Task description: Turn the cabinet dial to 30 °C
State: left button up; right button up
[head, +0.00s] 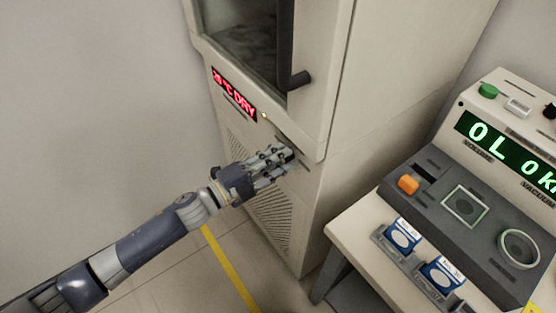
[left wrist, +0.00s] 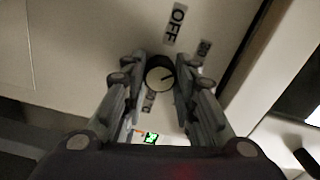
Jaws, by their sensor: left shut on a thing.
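The cabinet dial (left wrist: 160,76) is a round knob with a black rim and a pale face. A dark pointer line on it points to the upper right in the left wrist view. My left gripper (head: 288,155) reaches the cabinet front below the door, and its fingers hide most of the dial in the head view. In the left wrist view the fingers (left wrist: 160,88) close on the dial from both sides. An OFF label (left wrist: 175,24) and a small blurred label (left wrist: 205,48) sit around the dial. The red cabinet display (head: 234,94) shows °C DRY; its number is hard to read.
At the right stands a table (head: 352,222) with a dark console (head: 445,192), green readouts and blue-labelled containers (head: 402,236). The floor left of the cabinet is clear.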

pick_arm(q)
jog(key=shift+m, duration=1)
jog(key=o, duration=1.1)
jog(key=v, duration=1.2)
jog(key=shift+f, duration=0.1)
